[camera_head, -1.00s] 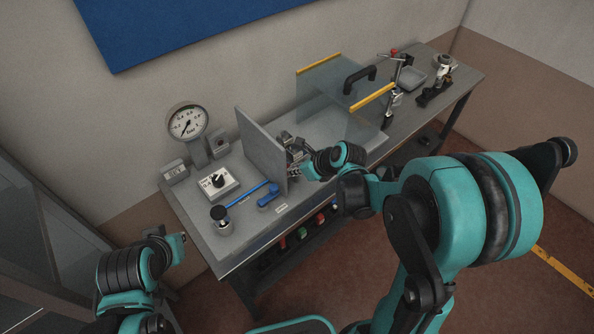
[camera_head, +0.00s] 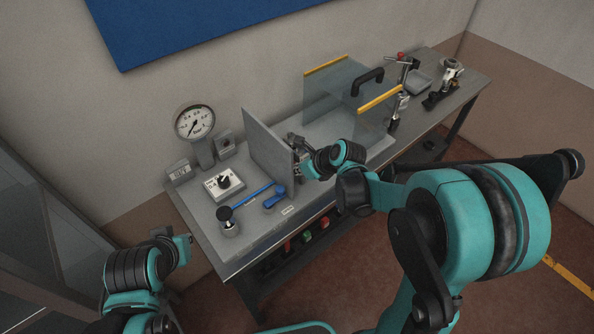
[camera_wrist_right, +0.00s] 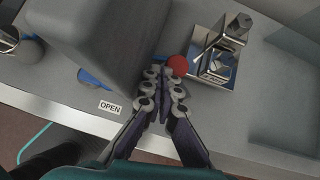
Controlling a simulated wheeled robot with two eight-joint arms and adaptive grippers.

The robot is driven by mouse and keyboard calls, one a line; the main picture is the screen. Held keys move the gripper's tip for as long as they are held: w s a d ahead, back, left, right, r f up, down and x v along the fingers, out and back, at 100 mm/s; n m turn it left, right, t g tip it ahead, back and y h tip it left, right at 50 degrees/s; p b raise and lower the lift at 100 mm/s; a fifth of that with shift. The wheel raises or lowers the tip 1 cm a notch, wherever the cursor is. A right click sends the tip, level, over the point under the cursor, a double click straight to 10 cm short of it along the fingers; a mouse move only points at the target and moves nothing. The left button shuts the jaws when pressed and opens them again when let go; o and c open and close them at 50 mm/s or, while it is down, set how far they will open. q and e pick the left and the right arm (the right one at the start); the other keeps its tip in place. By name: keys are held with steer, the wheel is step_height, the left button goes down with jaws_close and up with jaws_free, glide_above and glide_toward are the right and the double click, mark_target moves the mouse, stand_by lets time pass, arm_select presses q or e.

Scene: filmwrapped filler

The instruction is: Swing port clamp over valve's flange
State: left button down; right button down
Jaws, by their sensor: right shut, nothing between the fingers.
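In the right wrist view, a shiny metal fixture (camera_wrist_right: 217,58) with a dark hexagonal top and a small label stands on the bench, and a red ball knob (camera_wrist_right: 178,66) sits at its left side. I take these for the port clamp; the valve's flange cannot be made out. My right gripper (camera_wrist_right: 160,78) is shut and empty, its fingertips just left of the red knob; touching cannot be told. In the head view the right gripper (camera_head: 301,165) is beside the upright grey panel (camera_head: 266,148), partly hiding the fixture. My left gripper (camera_head: 186,243) is off the bench's front left; its fingers are unclear.
A pressure gauge (camera_head: 195,124), a white knob box (camera_head: 223,183) and a blue lever (camera_head: 273,197) are left of the panel. A clear guard (camera_head: 335,95) with a black handle stands right of it. Another red-topped clamp (camera_head: 402,75) is farther right.

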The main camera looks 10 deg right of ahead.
steer(key=shift+w+a, duration=0.1)
steer(key=shift+w, duration=0.05)
stand_by(0.8)
steer(key=v, duration=1.2)
steer(key=shift+a, duration=0.1)
steer(key=s+d+f+n+h+b, duration=0.1)
steer(key=s+n, duration=0.6)
steer(key=n, duration=0.7)
steer(key=s+f+n+h+b, duration=0.3)
steer(key=s+n, duration=0.4)
steer(key=n, duration=0.8)
steer(key=shift+s+d+f+h, duration=0.35)
steer(key=shift+f+h, duration=0.15)
steer(key=shift+f, duration=0.3)
